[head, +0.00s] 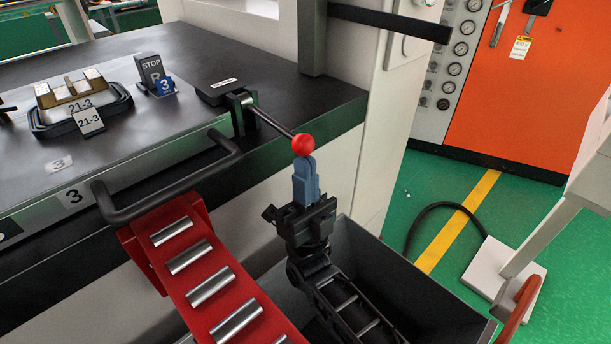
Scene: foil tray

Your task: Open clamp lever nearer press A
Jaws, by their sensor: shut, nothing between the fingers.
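The clamp lever (270,122) is a dark rod with a red ball knob (303,144). It runs from a black clamp block (216,92) at the front right of the black table, and its knob sticks out past the table edge. My gripper (305,164) has blue fingers, points up and is shut with nothing between them. Its fingertips are right at the underside of the knob in the picture; I cannot tell whether they touch it. No lettering that names press A is readable.
A black bar handle (170,190) and a red roller ramp (205,275) lie left of my arm. A "STOP 3" block (154,73) and a 21-3 tray (80,103) stand on the table (240,50). A grey bin wall (410,285) is at right. A white post stands behind.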

